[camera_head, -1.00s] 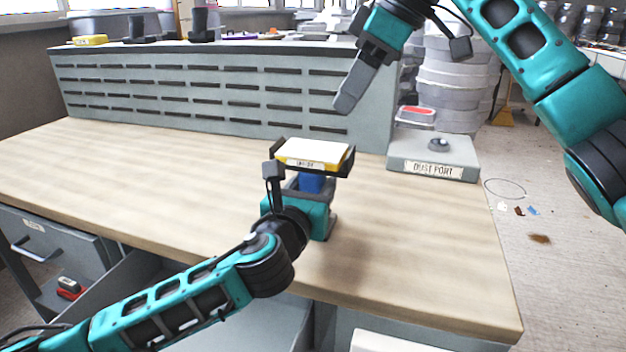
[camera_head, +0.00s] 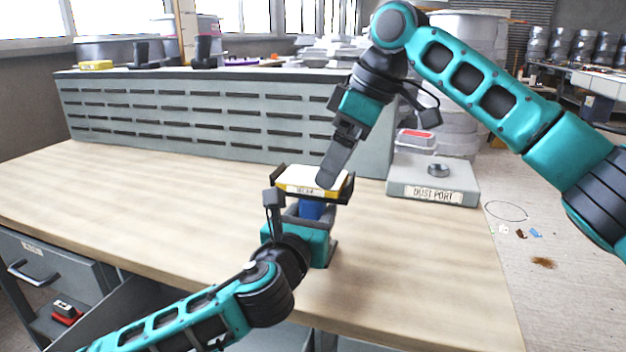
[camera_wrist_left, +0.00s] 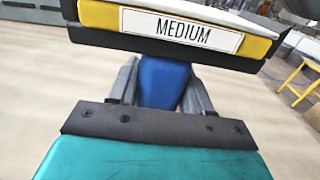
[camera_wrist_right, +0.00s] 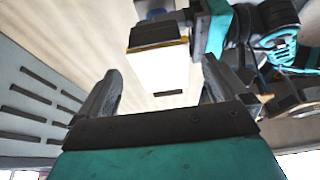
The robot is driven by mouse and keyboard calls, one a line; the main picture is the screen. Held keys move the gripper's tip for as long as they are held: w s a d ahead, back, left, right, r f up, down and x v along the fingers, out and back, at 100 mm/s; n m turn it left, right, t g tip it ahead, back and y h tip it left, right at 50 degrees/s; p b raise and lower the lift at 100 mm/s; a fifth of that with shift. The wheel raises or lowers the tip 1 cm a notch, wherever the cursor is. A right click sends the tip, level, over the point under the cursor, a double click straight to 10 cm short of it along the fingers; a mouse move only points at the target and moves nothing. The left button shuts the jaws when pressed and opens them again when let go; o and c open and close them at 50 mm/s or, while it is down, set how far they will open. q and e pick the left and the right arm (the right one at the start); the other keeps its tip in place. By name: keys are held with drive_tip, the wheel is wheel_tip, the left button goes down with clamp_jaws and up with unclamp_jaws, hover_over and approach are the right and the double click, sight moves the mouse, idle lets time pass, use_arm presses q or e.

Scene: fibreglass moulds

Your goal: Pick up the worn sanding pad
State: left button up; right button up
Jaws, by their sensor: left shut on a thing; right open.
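The sanding pad (camera_head: 308,178) is a yellow slab with a pale top face. It sits face up on a black backing, and its label reads MEDIUM in the left wrist view (camera_wrist_left: 180,28). Below is a blue handle (camera_head: 311,208), which also shows in the left wrist view (camera_wrist_left: 163,82). My left gripper (camera_head: 312,216) is shut on this handle and holds the block above the bench. My right gripper (camera_head: 327,176) is open and empty, pointing down over the pad's right part. In the right wrist view the pad's pale face (camera_wrist_right: 160,68) lies beyond and between its spread fingers.
A grey slotted box (camera_head: 220,120) stands along the bench back. A DUST PORT block (camera_head: 435,183) with a knob is at the back right. The wooden bench top (camera_head: 420,260) is clear on both sides. A yellow stool (camera_wrist_left: 305,78) stands beyond the bench.

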drive_tip(key=shift+x, duration=1.1)
drive_tip(key=c, duration=1)
wheel_tip(320, 180, up, 10)
use_arm(q)
drive_tip(key=o, duration=1.3)
